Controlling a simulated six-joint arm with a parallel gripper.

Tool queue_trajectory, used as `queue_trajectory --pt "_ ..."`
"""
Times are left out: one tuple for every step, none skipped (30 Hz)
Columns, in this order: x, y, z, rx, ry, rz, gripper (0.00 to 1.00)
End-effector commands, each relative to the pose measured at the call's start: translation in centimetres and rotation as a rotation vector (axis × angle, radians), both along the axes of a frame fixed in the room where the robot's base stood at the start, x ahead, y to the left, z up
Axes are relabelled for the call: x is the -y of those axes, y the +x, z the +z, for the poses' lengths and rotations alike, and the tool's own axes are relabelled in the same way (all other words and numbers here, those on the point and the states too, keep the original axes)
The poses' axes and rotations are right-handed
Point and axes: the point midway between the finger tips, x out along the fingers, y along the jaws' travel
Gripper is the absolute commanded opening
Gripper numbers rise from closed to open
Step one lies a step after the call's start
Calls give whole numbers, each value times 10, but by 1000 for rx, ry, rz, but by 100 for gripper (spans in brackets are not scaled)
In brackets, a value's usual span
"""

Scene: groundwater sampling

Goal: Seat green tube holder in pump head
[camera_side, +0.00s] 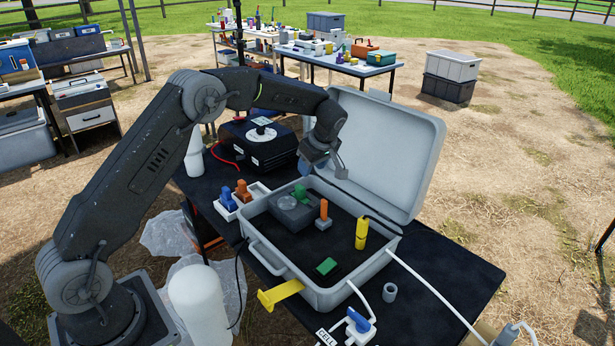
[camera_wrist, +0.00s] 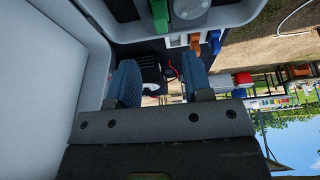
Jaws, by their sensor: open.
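A green piece, which looks like the tube holder (camera_side: 300,192), stands upright at the back edge of the grey pump head (camera_side: 287,217) inside the open case. I cannot tell whether it is fully seated. In the wrist view the green holder (camera_wrist: 160,14) shows at the top edge, beside a grey round part of the pump head (camera_wrist: 190,8). My gripper (camera_side: 322,164) is above and behind the holder, near the open lid, apart from it. In the wrist view its two blue fingers (camera_wrist: 158,80) are spread with nothing between them.
The grey case (camera_side: 262,262) has its lid (camera_side: 392,140) raised close to my gripper. Inside are an orange-topped block (camera_side: 323,212), a yellow cylinder (camera_side: 361,232) and a flat green block (camera_side: 327,266). A white rack (camera_side: 222,210) with blue and orange pieces stands left.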

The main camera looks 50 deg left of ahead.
Motion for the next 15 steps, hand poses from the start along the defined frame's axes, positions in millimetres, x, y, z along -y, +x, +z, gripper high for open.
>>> queue_trajectory --pt "3 0 6 3 0 -1 46" --pt "4 0 8 1 0 -2 46" --pt "5 0 10 1 0 -1 46" --pt "5 0 12 0 0 -1 46" --pt "6 0 13 0 0 -1 46" --pt "6 0 14 0 0 -1 46" --pt "6 0 14 0 0 -1 46" --pt "6 0 15 0 -1 -2 46" --pt "7 -1 17 0 -2 -8 46" --pt "8 -2 20 1 -4 -17 46" --pt "10 -4 25 1 -7 -30 46" --pt "13 -8 33 1 -14 -56 46" --pt "16 -12 41 0 -19 -81 46" --pt "19 -17 50 -1 -25 -113 46" --pt "25 -26 65 0 -35 -165 46"
